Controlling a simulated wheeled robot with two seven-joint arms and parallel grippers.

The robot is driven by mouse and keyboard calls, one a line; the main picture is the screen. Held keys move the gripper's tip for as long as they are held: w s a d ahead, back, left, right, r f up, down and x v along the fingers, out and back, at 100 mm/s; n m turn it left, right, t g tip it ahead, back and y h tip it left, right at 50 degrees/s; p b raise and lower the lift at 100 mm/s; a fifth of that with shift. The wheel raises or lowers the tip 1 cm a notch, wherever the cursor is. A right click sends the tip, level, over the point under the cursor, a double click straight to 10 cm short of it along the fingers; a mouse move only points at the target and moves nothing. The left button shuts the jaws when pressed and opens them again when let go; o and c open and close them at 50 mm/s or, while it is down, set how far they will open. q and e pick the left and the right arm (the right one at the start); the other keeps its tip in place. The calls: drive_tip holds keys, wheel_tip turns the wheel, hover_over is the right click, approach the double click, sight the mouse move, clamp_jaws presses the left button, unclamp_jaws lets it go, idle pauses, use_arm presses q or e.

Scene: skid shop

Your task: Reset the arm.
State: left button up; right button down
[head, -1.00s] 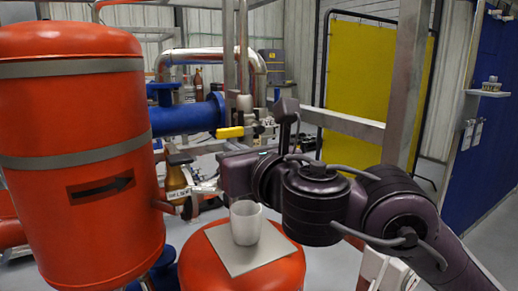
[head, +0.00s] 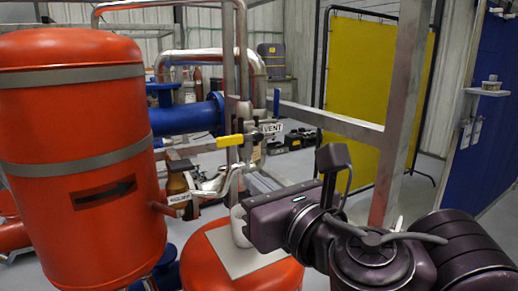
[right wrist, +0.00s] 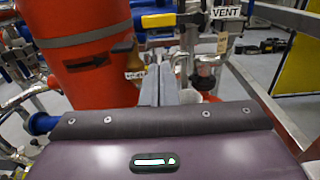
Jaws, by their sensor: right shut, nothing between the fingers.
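My right arm, dark purple, comes in from the lower right in the head view. Its gripper (head: 257,181) points away over the skid, with its grey fingers shut and empty. The fingers also show in the right wrist view (right wrist: 161,84), side by side. In the head view a white cup (head: 238,228) stands on a grey plate (head: 226,253) on the orange vessel top, and the gripper body hides its right part. My left gripper is in neither view.
A large orange tank (head: 95,215) stands at left. A yellow-handled valve (head: 230,141), a VENT tag (head: 272,128) and a brown bottle (head: 177,182) are near the fingers. A steel post (head: 397,130) rises behind my arm. Open floor lies at right.

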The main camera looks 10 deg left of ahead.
drive_tip(key=shift+p+v, duration=0.35)
drive_tip(key=shift+v, duration=0.7)
drive_tip(key=shift+w, duration=0.1)
